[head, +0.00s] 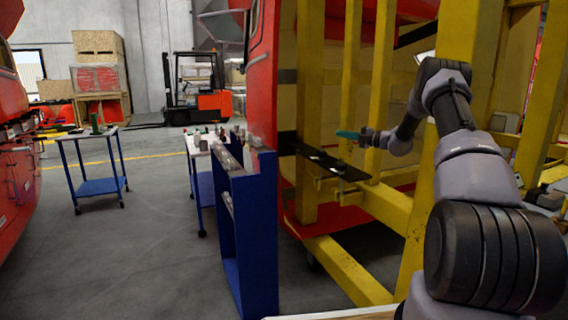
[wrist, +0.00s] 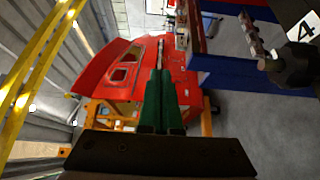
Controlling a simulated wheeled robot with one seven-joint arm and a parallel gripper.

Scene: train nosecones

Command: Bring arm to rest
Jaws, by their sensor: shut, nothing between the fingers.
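My arm reaches from the right foreground of the head view toward the middle, beside the yellow frame. My gripper (head: 340,133) has green-teal fingers and points left, above a dark flat shelf on the yellow frame. In the wrist view, the fingers of my gripper (wrist: 160,75) lie together, shut, with nothing visible between them. The gripper appears to hang in free air, apart from the surfaces around it. The gaps behind the arm are partly hidden.
The yellow frame (head: 385,208) stands close beside my arm. A dark shelf (head: 325,160) lies below the gripper. A blue rack (head: 258,235) stands left of it. A blue cart (head: 98,187) and red forklift (head: 200,103) are farther back. Open floor lies at left.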

